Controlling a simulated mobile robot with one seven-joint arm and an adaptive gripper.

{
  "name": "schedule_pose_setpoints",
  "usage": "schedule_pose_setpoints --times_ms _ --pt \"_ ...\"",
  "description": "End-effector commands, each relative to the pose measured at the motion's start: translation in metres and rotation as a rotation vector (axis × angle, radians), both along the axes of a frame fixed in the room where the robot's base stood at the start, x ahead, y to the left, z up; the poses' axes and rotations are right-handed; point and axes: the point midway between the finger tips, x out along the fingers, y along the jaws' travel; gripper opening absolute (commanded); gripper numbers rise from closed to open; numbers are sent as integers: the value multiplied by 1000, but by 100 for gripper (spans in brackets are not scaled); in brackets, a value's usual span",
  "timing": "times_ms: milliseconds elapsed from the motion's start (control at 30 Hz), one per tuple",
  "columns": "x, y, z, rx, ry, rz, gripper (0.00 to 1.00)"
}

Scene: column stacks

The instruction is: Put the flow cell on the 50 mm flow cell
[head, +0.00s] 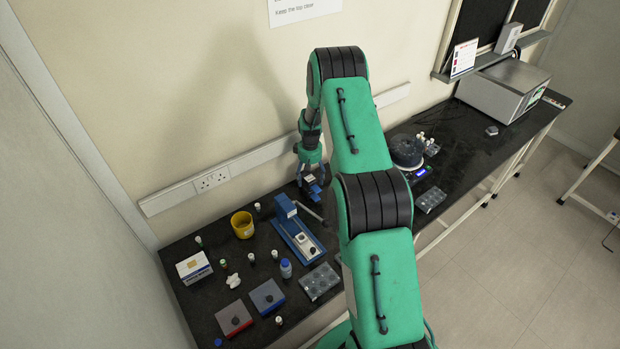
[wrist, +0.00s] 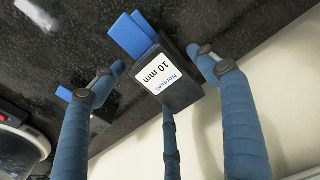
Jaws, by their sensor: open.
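A black flow cell with a blue top and a white "10 mm" label (wrist: 162,74) lies between the spread blue fingers of my gripper (wrist: 155,62) in the wrist view. My gripper is open, and I cannot tell whether any finger touches the cell. Another dark block (wrist: 101,121) with a blue end shows partly behind the left finger; its label is hidden, so I cannot tell whether it is the 50 mm flow cell. In the head view my gripper (head: 311,176) is low over the bench near the wall, with a small dark and blue block (head: 313,189) below it.
A blue instrument (head: 295,232) stands just in front of my gripper on the black bench. A yellow cup (head: 242,225), a blue-capped bottle (head: 286,268) and a well plate (head: 320,282) stand nearby. A round carousel (head: 406,150) is to the right, beyond my arm.

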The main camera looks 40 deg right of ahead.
Motion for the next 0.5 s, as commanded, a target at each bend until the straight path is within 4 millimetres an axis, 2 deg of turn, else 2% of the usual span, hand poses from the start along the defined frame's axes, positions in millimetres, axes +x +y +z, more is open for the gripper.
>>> schedule_pose_setpoints --times_ms 267,500 --pt "1 -1 32 -2 -3 0 74" --pt "1 -1 72 -2 -4 0 74"
